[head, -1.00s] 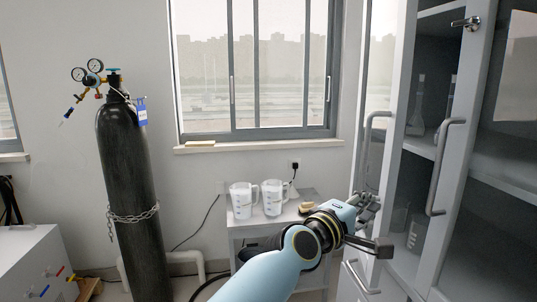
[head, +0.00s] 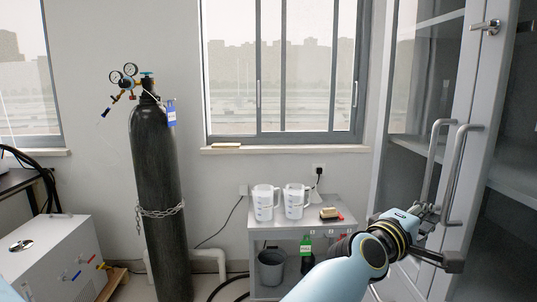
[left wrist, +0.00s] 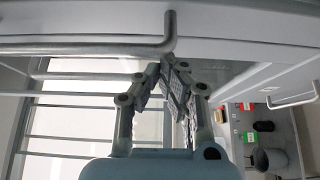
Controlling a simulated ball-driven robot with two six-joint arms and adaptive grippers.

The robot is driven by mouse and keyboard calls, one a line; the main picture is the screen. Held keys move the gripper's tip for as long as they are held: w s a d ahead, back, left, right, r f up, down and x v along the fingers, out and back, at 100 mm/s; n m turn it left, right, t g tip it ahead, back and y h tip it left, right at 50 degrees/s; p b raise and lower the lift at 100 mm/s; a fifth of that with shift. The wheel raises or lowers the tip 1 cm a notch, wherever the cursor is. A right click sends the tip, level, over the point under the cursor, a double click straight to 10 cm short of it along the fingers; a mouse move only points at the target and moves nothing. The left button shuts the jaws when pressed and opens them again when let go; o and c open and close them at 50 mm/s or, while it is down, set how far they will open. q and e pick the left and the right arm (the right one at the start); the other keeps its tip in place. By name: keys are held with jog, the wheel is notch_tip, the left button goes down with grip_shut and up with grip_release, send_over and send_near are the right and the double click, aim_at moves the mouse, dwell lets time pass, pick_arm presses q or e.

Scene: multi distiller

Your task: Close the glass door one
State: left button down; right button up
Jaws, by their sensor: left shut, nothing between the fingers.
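The left glass door (head: 408,80) of the grey cabinet stands with its handle (head: 432,165) close beside the right door's handle (head: 458,170). It looks nearly or fully closed; I cannot tell if a gap is left. My left gripper (head: 428,211) is at the lower end of these handles, in front of the door. In the left wrist view my gripper's fingers (left wrist: 170,68) are shut and empty, with their tips by the bent end of a handle (left wrist: 100,46). Whether they touch the door is unclear. My right gripper is not in view.
A small grey cart (head: 330,228) under the window carries two white measuring jugs (head: 264,203) and a brush. A bin (head: 272,267) and a green-labelled bottle (head: 306,250) are on its lower level. A black gas cylinder (head: 157,200) stands further left, chained.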

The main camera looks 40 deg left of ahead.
pick_arm(q)
jog(key=s+a, duration=0.2)
jog(key=s, duration=1)
jog(key=s+a+f+m+g+y+b, duration=0.1)
jog(key=s+f+m+g+b, duration=0.2)
jog(key=f, duration=1)
jog(key=s+a+f+g+b, duration=0.15)
jog(key=s+f, duration=0.45)
jog(key=f, duration=0.7)
jog(key=s+a+f+m+g+y+b, duration=0.15)
jog(key=s+f+g, duration=0.25)
jog(key=f, duration=0.9)
jog(key=s+a+f+m+g, duration=0.4)
jog(key=s+f, duration=1.1)
jog(key=s+a+f+m+g, duration=0.1)
jog(key=s+f+m, duration=0.1)
jog(key=s, duration=0.5)
jog(key=s+a+f+m+g+y+b, duration=0.1)
jog(key=s+a+f+m+g, duration=0.1)
jog(key=s, duration=0.5)
jog(key=s+a+f+m+g, duration=0.1)
jog(key=s+a+f+m, duration=0.1)
jog(key=s, duration=0.5)
jog(key=shift+a+f+m, duration=0.25)
jog(key=shift+f+m, duration=0.6)
jog(key=shift+f, duration=0.1)
jog(key=shift+g+y, duration=0.25)
